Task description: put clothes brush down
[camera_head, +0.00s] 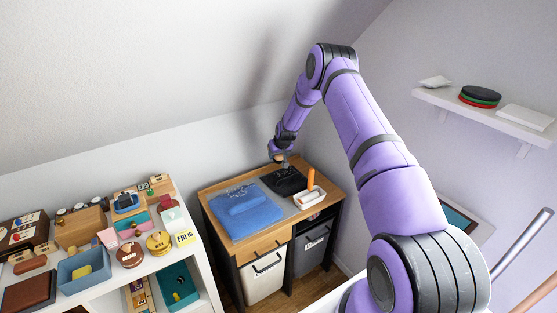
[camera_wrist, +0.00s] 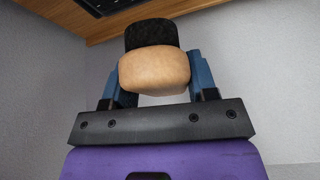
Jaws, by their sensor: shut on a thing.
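My gripper (camera_wrist: 158,82) is shut on the clothes brush (camera_wrist: 153,72), which has a pale wooden body and black bristles. The two blue fingers sit at either side of the wooden body. In the head view my gripper (camera_head: 280,158) is near the back edge of the wood-topped cabinet (camera_head: 221,188), close to a black folded thing. The brush shows there only as a small tan spot (camera_head: 278,159).
On the cabinet top lie a blue folded cloth (camera_head: 250,215), a black folded thing (camera_head: 288,183) and a white tray (camera_head: 308,200) with an orange-handled item (camera_head: 311,179). A crowded white shelf (camera_head: 205,275) stands left. A wall shelf (camera_head: 480,115) is at right; the sloped ceiling hangs above.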

